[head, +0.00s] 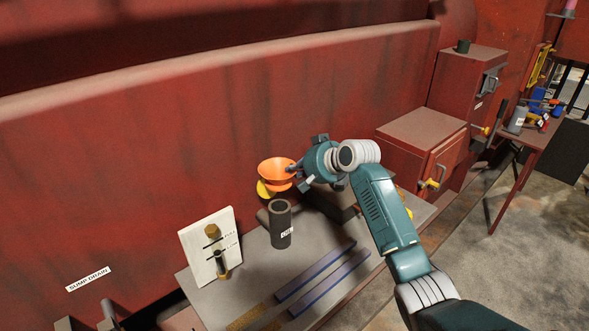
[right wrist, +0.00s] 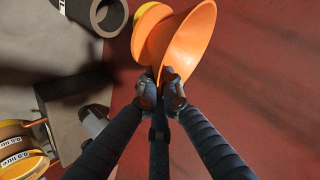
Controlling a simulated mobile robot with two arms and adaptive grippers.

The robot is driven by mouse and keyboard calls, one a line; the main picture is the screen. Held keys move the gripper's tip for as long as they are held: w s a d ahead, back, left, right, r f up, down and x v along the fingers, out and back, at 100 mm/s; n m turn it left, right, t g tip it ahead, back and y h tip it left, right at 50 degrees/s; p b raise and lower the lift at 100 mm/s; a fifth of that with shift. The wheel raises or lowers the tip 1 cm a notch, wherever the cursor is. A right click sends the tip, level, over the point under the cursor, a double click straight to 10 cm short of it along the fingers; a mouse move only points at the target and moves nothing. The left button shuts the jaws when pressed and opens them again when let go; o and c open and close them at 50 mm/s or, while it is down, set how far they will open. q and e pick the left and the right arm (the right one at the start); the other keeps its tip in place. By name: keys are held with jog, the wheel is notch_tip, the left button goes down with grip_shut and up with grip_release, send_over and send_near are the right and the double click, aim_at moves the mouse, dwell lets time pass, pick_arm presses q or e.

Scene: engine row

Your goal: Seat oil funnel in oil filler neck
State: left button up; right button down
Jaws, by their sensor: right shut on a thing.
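The orange oil funnel (head: 276,172) is in the jaws of my right gripper (head: 294,169), which is shut on its rim side. In the right wrist view the funnel (right wrist: 188,48) is at the tips of my right gripper (right wrist: 160,92). The oil filler neck (head: 281,226) is a dark upright tube with a white label and an open top. The funnel is above and behind it, apart from it. The neck also shows at the upper left of the right wrist view (right wrist: 92,12). My left gripper is not in view.
A red wall stands behind; red cabinets (head: 425,143) stand at right.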

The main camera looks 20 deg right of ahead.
notch_tip(320, 180, down, 9)
jog(key=b, duration=0.3)
jog(key=shift+r, duration=0.2)
dwell(0.8)
jog(key=c, duration=1.9)
grip_release()
jog(key=shift+o, duration=0.2)
jog(key=shift+s, duration=0.1)
